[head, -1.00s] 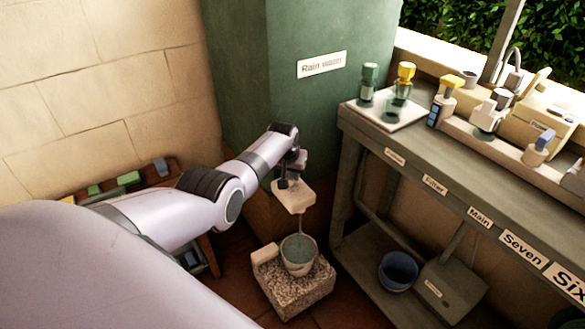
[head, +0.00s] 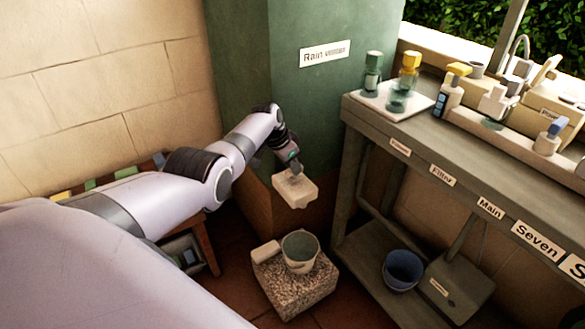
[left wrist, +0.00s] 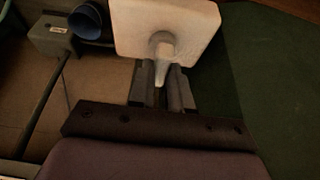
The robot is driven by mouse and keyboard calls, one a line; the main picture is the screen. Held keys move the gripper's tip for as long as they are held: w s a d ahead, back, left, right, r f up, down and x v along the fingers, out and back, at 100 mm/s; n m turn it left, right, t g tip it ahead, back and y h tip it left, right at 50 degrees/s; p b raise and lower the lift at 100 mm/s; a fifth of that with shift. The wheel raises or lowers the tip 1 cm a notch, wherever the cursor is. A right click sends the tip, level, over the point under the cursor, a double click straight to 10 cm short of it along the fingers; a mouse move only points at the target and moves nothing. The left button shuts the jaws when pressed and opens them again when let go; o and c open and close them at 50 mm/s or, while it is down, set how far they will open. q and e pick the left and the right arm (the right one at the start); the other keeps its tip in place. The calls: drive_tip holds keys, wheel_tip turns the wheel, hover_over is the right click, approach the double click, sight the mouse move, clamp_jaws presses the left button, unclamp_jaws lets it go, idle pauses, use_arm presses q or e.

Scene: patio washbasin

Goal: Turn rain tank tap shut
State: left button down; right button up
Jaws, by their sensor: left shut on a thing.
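The green rain tank (head: 325,95) bears a "Rain water" label. Its tap (head: 296,191) shows as a pale, squarish block low on the tank's front. In the left wrist view the block (left wrist: 150,18) carries a round hub with a short tapering handle (left wrist: 163,65). My left gripper (head: 293,166) is at the tap from above, its fingers (left wrist: 163,88) shut around the handle's narrow end. The fingers partly hide the handle in the head view. No water stream shows between tap and bucket. My right gripper is in neither view.
A pale bucket (head: 300,252) holding water stands on a speckled stone block (head: 296,290) below the tap. A labelled wooden bench (head: 460,165) with bottles is at right. A blue bucket (head: 402,270) sits on its lower shelf. A low wooden rack (head: 206,240) is at left.

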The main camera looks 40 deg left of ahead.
sight(286, 171)
use_arm(q)
drive_tip(key=shift+s+f, duration=0.1)
idle(0.4)
drive_tip(key=c, duration=1.1)
unclamp_jaws()
drive_tip(key=shift+o, duration=0.2)
drive_tip(key=shift+a+r+p, duration=0.1)
drive_tip(key=shift+r+p, duration=0.45)
drive_tip(key=shift+r, duration=0.05)
drive_tip(key=p+v, duration=0.4)
drive_tip(key=shift+s+r, duration=0.2)
drive_tip(key=shift+r, duration=0.1)
drive_tip(key=shift+s+a+r, duration=0.15)
drive_tip(key=shift+s+r, duration=0.2)
drive_tip(key=shift+r, duration=0.25)
